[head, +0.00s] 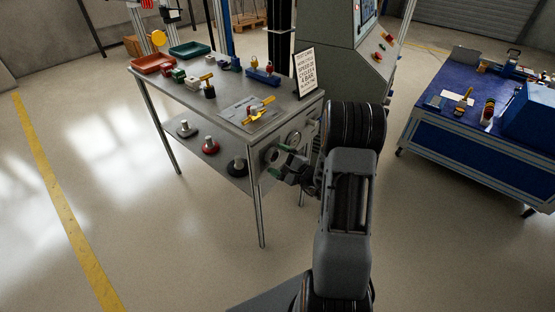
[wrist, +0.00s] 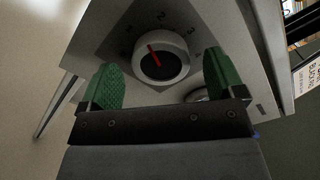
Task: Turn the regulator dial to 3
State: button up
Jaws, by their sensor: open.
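The regulator dial (wrist: 161,58) is a round white knob with a dark face and a red pointer, on a dark plate marked with numbers. The pointer aims up and left, between the 1 and the 2. The 3 stands to the upper right. In the head view the dial (head: 272,156) is on the end panel of the grey workbench. My gripper (wrist: 165,78) is open, its green pads on either side of the dial in the picture with gaps showing. I cannot tell whether the tips reach past its face. My gripper (head: 279,160) is close to the panel.
A round gauge (head: 295,137) is on the same panel. A sign (head: 305,70) stands on the workbench top (head: 225,103) among small parts and trays. Weights sit on the lower shelf. A blue table (head: 470,137) is at right. Floor is clear at left.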

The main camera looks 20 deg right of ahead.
jog(key=shift+w+a, duration=0.2)
jog(key=shift+w, duration=0.15)
jog(key=shift+c, duration=0.5)
jog(key=c, duration=0.7)
jog(key=shift+d, duration=0.15)
jog(key=shift+c, duration=0.6)
jog(key=shift+m, duration=0.3)
